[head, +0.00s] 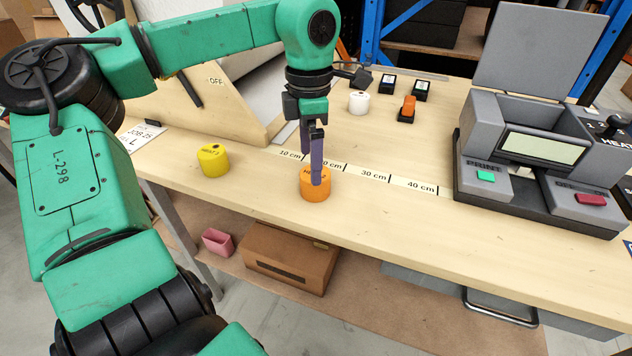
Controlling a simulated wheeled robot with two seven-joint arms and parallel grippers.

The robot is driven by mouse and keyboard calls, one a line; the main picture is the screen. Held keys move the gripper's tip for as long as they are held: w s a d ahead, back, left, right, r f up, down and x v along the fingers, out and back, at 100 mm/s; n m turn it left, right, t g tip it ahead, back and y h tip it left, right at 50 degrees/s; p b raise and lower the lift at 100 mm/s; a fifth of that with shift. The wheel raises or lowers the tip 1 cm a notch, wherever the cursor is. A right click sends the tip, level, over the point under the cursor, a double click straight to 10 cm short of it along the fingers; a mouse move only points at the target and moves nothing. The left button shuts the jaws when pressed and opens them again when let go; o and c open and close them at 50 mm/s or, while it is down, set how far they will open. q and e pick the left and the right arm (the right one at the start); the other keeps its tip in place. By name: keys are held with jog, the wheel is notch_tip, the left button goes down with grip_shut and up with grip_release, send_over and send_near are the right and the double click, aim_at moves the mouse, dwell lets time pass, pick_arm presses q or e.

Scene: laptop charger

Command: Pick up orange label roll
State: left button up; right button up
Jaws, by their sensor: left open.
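The orange label roll (313,190) stands on the wooden workbench near its front edge, below the ruler strip. My left gripper (317,178) points straight down directly over the roll, with its purple fingers overlapping the roll's top in the head view. The jaws are open. The near finger hides part of the roll's top and its lettering, and I cannot tell whether the fingers touch the roll. My right gripper is out of the picture.
A yellow roll (213,160) stands to the left and a white roll (359,102) farther back. A grey label printer (530,140) fills the right side. The ruler strip (372,176) lies behind the orange roll. Bench room right of the roll is clear.

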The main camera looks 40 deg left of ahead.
pick_arm(q)
jog(key=f, duration=0.5)
jog(key=shift+s+d+f, duration=0.1)
jog(key=shift+s+d, duration=0.05)
jog(key=shift+d, duration=0.15)
jog(key=shift+f, duration=0.1)
jog(key=c, duration=1.4)
notch_tip(320, 180, up, 20)
jog(key=shift+r+p, duration=0.1)
jog(key=shift+p, duration=1.05)
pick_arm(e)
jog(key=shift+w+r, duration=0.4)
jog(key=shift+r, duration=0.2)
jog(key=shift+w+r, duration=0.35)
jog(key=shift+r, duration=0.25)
